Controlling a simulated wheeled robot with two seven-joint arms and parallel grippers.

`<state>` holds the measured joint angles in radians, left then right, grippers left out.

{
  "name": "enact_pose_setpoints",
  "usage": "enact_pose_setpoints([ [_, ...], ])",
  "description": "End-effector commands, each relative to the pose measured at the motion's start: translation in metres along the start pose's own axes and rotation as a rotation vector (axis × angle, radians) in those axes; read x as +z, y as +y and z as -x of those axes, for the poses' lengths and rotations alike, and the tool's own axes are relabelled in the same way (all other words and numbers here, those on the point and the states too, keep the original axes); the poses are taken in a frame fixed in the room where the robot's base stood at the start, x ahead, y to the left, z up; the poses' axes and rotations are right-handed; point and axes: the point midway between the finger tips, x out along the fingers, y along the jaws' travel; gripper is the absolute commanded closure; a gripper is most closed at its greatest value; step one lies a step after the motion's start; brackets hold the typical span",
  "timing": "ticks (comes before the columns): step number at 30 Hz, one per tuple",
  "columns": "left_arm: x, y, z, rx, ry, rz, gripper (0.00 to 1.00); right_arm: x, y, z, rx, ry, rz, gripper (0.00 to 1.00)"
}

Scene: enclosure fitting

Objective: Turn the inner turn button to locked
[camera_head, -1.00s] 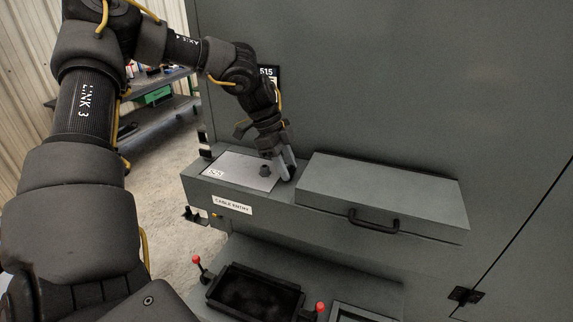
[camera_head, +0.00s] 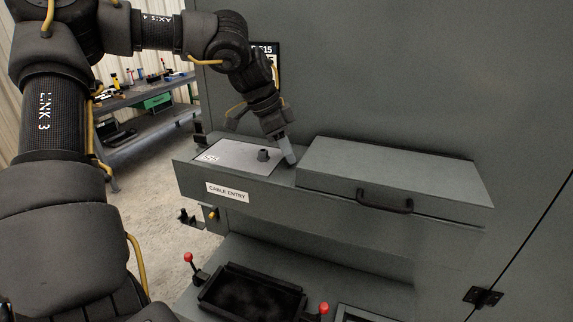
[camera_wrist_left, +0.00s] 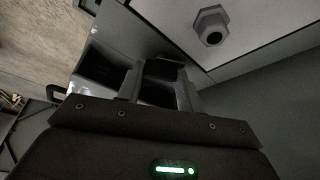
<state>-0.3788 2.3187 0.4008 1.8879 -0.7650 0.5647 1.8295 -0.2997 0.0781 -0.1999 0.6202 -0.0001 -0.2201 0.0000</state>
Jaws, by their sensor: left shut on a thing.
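My left gripper (camera_head: 288,158) reaches down at the right edge of the light grey plate (camera_head: 236,157), just right of the dark cable gland (camera_head: 263,155). In the left wrist view its fingers (camera_wrist_left: 158,90) are closed on a small dark piece, which I take for the inner turn button. The fingers hide most of it, so I cannot tell which way it points. The gland (camera_wrist_left: 212,27) on the plate (camera_wrist_left: 255,25) stands apart from the fingers in the wrist view. My right gripper is not in view.
A grey box with a handle (camera_head: 385,203) stands close right of the gripper. The tall cabinet wall (camera_head: 400,80) rises behind. Below the ledge are a black tray (camera_head: 250,293) and red-knobbed levers (camera_head: 188,258). A workbench (camera_head: 150,95) stands at the back left.

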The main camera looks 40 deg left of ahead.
Motion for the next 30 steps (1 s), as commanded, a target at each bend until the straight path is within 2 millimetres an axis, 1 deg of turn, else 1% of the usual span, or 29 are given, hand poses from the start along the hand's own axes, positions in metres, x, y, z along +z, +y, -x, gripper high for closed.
enact_pose_setpoints([
  [1,0.002,0.0,-0.007,-0.023,0.005,0.035,0.86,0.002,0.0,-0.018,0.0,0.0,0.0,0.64],
  [18,0.0,0.003,-0.006,-0.229,0.005,0.537,0.86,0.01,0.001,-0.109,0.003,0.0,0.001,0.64],
  [24,-0.001,0.004,-0.004,-0.294,0.003,0.702,0.86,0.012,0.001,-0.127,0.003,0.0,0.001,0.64],
  [30,-0.003,0.005,-0.002,-0.348,0.001,0.836,0.86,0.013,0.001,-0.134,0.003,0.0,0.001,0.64],
])
